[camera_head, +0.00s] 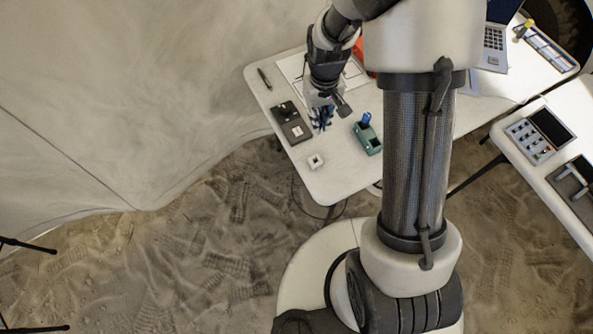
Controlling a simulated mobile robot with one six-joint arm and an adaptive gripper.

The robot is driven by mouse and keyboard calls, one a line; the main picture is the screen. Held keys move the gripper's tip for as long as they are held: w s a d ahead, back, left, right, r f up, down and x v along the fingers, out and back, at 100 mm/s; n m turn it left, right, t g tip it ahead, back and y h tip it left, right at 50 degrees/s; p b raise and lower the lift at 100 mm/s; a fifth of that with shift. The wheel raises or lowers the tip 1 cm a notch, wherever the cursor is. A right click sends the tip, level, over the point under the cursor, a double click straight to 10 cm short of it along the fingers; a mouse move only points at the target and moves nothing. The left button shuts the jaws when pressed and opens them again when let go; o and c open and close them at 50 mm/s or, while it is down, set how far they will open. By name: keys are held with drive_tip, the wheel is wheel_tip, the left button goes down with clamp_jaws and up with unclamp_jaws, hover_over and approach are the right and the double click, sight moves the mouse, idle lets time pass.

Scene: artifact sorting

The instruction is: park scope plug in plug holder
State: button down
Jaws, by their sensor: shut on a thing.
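My gripper (322,112) is over the left part of the white table, pointing down. It is shut on a small dark blue thing, which I take to be the scope plug (321,122); the fingers hide much of it. The plug holder looks to be the teal block (372,146) to the right of my gripper, apart from it. A blue peg-like piece (366,119) stands upright at the block's far end. I cannot tell how high the held plug is above the table.
A dark grey device (291,122) lies left of my gripper. A small white square piece (316,161) is near the table's front edge. A dark pen-like thing (264,77) lies at the far left. A laptop (495,38) stands at the right. The white table (338,182) is bare in front.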

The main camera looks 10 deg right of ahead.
drive_tip(key=shift+w+d+f+b, duration=0.1)
drive_tip(key=shift+f+b, duration=0.65)
drive_tip(key=shift+f, duration=2.5)
drive_tip(key=shift+w+d+f+b, duration=0.1)
drive_tip(key=shift+f+b, duration=0.7)
drive_tip(key=shift+f, duration=2.5)
drive_tip(key=shift+w+d+f+b, duration=0.1)
drive_tip(key=shift+f+b, duration=0.65)
drive_tip(key=shift+f, duration=2.5)
drive_tip(key=shift+s, duration=0.1)
drive_tip(key=c, duration=2.1)
unclamp_jaws()
drive_tip(key=shift+f, duration=0.15)
drive_tip(key=o, duration=0.4)
